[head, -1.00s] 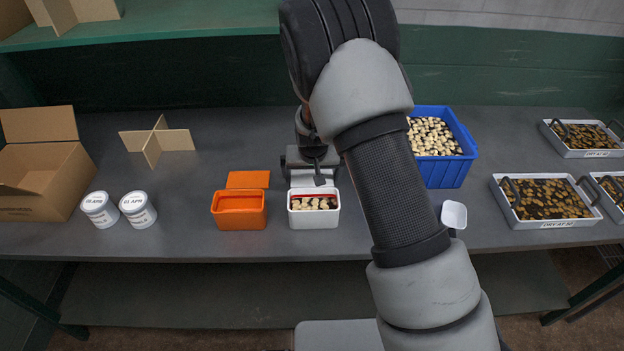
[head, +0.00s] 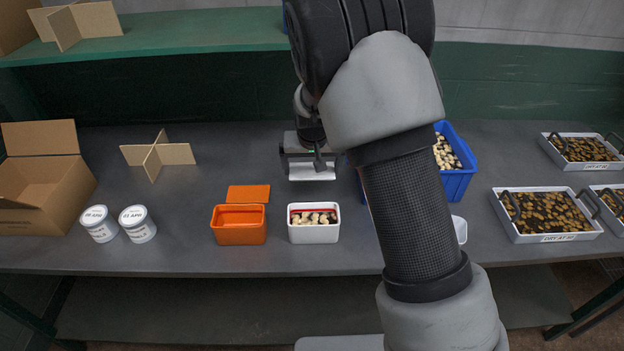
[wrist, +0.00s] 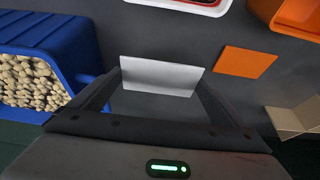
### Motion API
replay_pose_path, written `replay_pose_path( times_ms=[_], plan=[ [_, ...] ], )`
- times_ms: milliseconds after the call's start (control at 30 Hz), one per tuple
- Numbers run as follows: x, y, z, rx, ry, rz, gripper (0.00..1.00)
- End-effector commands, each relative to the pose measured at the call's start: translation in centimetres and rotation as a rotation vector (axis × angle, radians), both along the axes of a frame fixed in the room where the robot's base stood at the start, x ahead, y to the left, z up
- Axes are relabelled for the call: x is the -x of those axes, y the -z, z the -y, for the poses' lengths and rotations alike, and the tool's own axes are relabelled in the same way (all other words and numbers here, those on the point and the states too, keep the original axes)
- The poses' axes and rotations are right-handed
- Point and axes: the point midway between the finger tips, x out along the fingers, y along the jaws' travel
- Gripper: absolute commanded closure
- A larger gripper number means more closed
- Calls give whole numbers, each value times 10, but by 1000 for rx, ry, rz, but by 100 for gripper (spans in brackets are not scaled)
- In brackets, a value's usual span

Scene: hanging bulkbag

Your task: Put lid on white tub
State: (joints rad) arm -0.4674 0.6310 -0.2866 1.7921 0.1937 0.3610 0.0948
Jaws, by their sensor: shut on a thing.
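The white tub (head: 314,234) stands open on the grey table, with pale chunks and a red strip inside. Its rim edge also shows at the top of the wrist view (wrist: 182,8). My gripper (head: 311,160) is behind the tub, apart from it. It is shut on the white lid (head: 314,172), a flat white panel that sits between the fingers in the wrist view (wrist: 162,75). Part of the lid is hidden by the gripper.
An open orange tub (head: 238,235) with an orange lid (head: 248,194) behind it stands left of the white tub. A blue crate (head: 458,184) is to the right, partly hidden by my arm. White cans (head: 138,228) and a cardboard divider (head: 157,156) are further left.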

Motion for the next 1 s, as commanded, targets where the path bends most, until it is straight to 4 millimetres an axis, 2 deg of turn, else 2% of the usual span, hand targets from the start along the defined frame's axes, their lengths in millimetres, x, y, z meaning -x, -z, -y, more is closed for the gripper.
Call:
replay_pose_path(
  times_ms=[67, 200, 400, 500, 633, 1000],
  plan=[
    [8, -16, -2, 1, -2, 0, 26],
    [45, -40, -4, 2, -2, -2, 26],
    [106, -58, -3, 2, -1, -2, 26],
    [125, -61, -1, 1, -2, -1, 26],
    [135, -59, 1, 1, 0, -1, 26],
    [135, -32, 1, 1, -1, 0, 26]
  ],
)
